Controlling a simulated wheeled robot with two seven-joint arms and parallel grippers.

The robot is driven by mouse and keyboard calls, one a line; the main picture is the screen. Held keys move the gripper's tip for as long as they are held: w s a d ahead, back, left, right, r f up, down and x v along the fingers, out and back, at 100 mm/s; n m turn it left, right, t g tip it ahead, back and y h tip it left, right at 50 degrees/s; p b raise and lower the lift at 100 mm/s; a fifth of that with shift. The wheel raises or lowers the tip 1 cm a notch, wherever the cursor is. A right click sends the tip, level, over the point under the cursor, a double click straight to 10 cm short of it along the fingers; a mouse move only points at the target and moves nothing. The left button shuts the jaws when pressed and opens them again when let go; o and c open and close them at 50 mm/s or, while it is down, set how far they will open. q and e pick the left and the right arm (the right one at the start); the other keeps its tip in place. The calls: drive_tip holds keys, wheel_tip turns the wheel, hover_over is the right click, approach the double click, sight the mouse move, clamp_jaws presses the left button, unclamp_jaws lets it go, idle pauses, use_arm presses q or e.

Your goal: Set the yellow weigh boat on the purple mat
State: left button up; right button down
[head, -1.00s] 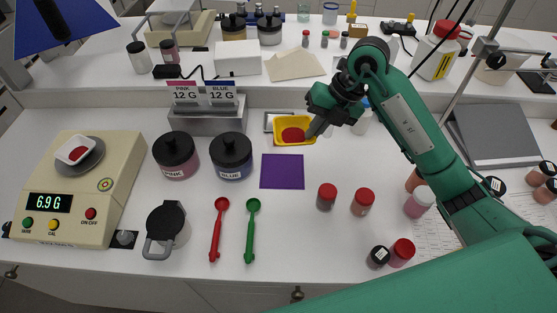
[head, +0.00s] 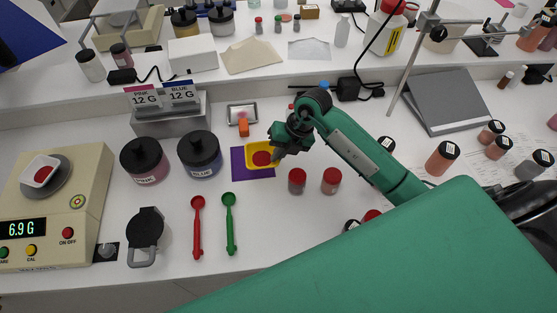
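The yellow weigh boat (head: 250,162), with red powder in it, is over the right part of the purple mat (head: 238,166) and covers that part. Its right side reaches past the mat's right edge. I cannot tell whether it touches the mat or is held just above it. My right gripper (head: 278,154) is at the boat's right wall and appears shut on it. The fingertips are small and partly hidden by the gripper's body. My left gripper is not in view.
Pink and blue jars (head: 199,154) stand left of the mat. Red and green scoops (head: 230,222) lie in front. Two red-capped jars (head: 297,181) stand just right and front of the boat. An orange object (head: 243,127) and a small metal tray (head: 242,114) are behind the mat.

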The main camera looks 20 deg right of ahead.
wheel_tip(320, 180, down, 4)
drive_tip(key=shift+f+p, duration=0.25)
drive_tip(key=shift+p, duration=0.3)
drive_tip(key=shift+f, duration=0.1)
drive_tip(key=c, duration=1.7)
unclamp_jaws()
drive_tip(key=b+v, duration=0.3)
drive_tip(key=v, duration=0.9)
drive_tip(key=shift+s+a, duration=0.1)
